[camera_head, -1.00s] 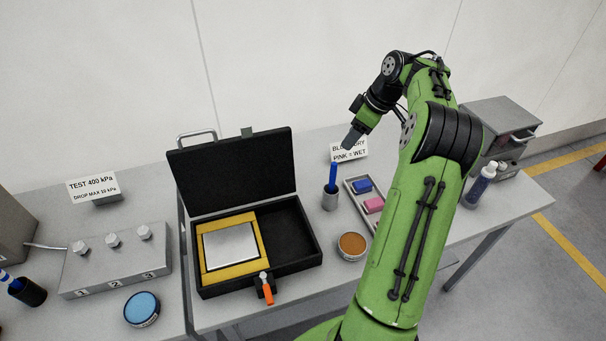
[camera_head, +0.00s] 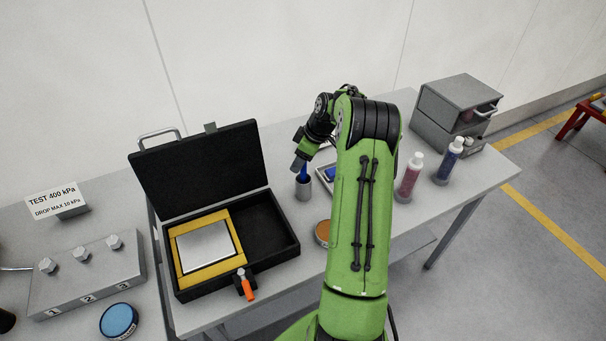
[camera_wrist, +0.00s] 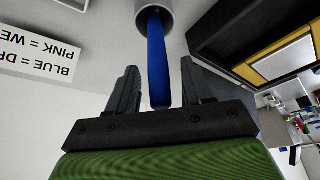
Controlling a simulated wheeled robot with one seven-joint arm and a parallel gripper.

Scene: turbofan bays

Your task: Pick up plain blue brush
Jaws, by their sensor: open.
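The plain blue brush (camera_head: 304,172) stands in a grey cup (camera_head: 303,190) on the table, right of the open black case. In the wrist view the blue brush (camera_wrist: 156,62) reaches from the cup (camera_wrist: 153,14) to between the two fingers of my gripper (camera_wrist: 158,88). The fingers are apart, with a visible gap on each side of the brush. In the head view my gripper (camera_head: 298,163) is just above the cup, over the brush's upper end.
The open black case (camera_head: 232,293) holds a yellow-framed plate. An orange-handled tool (camera_head: 246,286) sits at its front. A tray (camera_head: 321,179), partly hidden by my arm, and an orange-brown round tin (camera_head: 322,232) are near the cup. Two bottles (camera_head: 409,177) stand farther right.

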